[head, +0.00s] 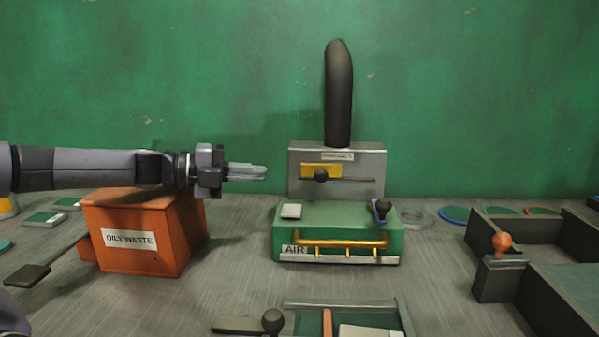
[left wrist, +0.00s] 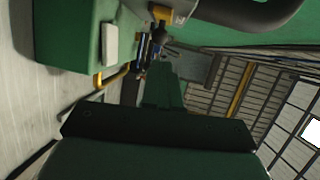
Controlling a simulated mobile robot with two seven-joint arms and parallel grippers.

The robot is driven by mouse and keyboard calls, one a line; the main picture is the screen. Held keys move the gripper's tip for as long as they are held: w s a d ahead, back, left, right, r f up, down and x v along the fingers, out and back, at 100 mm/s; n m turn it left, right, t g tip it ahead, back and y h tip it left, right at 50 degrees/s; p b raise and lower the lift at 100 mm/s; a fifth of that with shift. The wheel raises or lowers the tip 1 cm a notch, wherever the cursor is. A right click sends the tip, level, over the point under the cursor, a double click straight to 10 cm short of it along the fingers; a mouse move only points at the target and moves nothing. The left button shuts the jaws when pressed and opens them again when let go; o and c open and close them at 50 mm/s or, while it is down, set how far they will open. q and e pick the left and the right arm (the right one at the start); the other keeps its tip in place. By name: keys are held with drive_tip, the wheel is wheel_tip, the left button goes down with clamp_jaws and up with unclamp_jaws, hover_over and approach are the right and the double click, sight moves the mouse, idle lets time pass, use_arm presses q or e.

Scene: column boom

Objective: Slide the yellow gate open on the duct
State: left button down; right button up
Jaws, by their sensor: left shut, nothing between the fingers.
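The yellow gate (head: 308,170) is a small plate on the front of the grey duct box (head: 365,160), at the left part of a horizontal slot. A round black knob (head: 321,175) sits on the gate. A black pipe (head: 339,95) rises from the box. My left gripper (head: 264,172) is shut and empty, pointing right, left of the gate at about knob height, with a gap between in the picture. In the left wrist view the yellow gate (left wrist: 161,12) and the knob (left wrist: 163,30) show near the top, partly cut off. My right gripper is not in view.
A green AIR unit (head: 340,215) with a yellow rail stands below the duct box. An orange OILY WASTE bin (head: 150,235) stands under my left arm. A dark tray (head: 500,270) with an orange knob is at right. The green wall (head: 200,70) is behind.

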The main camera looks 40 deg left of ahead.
use_arm(q)
drive_tip(key=shift+d, duration=0.1)
drive_tip(key=p, duration=0.2)
approach(315, 175)
drive_tip(key=shift+x, duration=2.05)
drive_tip(key=shift+w+f, duration=0.2)
drive_tip(key=shift+f, duration=0.1)
drive_tip(key=shift+w+d+b, duration=0.15)
drive_tip(key=shift+w+b, duration=0.2)
drive_tip(key=shift+b, duration=0.2)
drive_tip(key=shift+w+d+b, duration=0.45)
drive_tip(key=shift+w+b, duration=0.05)
drive_tip(key=shift+w, duration=0.1)
drive_tip(key=shift+d, duration=0.1)
